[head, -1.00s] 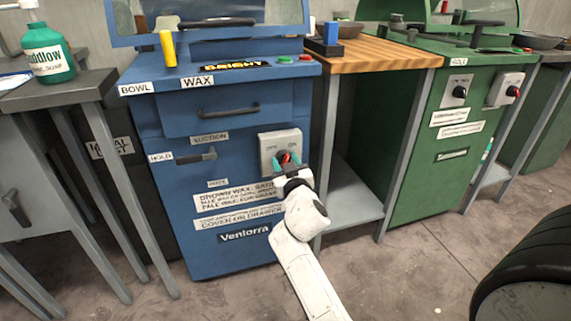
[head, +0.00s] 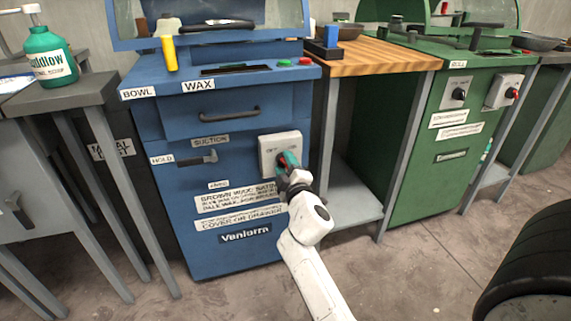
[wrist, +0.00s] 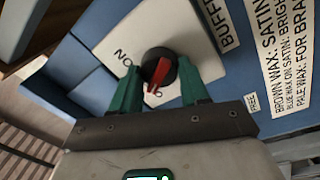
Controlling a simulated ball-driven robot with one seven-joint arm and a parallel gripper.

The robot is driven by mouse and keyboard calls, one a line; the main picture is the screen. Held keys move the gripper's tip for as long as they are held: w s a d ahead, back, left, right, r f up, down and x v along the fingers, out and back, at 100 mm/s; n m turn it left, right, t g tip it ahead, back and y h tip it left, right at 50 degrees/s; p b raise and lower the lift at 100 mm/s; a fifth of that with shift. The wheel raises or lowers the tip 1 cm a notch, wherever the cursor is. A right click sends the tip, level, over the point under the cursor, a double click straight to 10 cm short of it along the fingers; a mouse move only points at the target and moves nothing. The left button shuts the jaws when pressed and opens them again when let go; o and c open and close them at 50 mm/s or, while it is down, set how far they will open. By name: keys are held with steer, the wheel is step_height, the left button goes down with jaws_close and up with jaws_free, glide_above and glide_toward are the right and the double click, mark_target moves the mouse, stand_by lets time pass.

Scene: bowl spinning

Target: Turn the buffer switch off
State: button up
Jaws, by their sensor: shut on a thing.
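The buffer switch is a round black knob with a red pointer (wrist: 157,72) on a pale plate (head: 268,147), on the front of the blue cabinet. In the head view, the plate carries OFF lettering at the left; the rest is covered by my gripper (head: 287,163). In the wrist view, my gripper's green fingers (wrist: 160,68) stand on either side of the knob, shut on it. The red pointer points down toward the gripper there, near lettering that is partly hidden.
The blue cabinet (head: 180,125) has a drawer handle (head: 229,113) and a suction lever (head: 197,157). A wooden-topped bench (head: 375,55) and a green cabinet (head: 415,165) with similar switches stand to the right. Floor in front is open.

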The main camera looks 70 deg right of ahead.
steer(key=shift+f+n+p, duration=0.1)
steer(key=shift+n+p, duration=0.2)
steer(key=shift+n, duration=1.1)
steer(key=shift+t, duration=0.3)
steer(key=o, duration=1)
steer(key=shift+o, duration=0.2)
steer(key=r+b+v, duration=0.1)
steer(key=b+v, duration=0.1)
steer(key=v, duration=0.8)
steer(key=shift+s+a+f, duration=0.3)
steer(key=shift+f, duration=0.1)
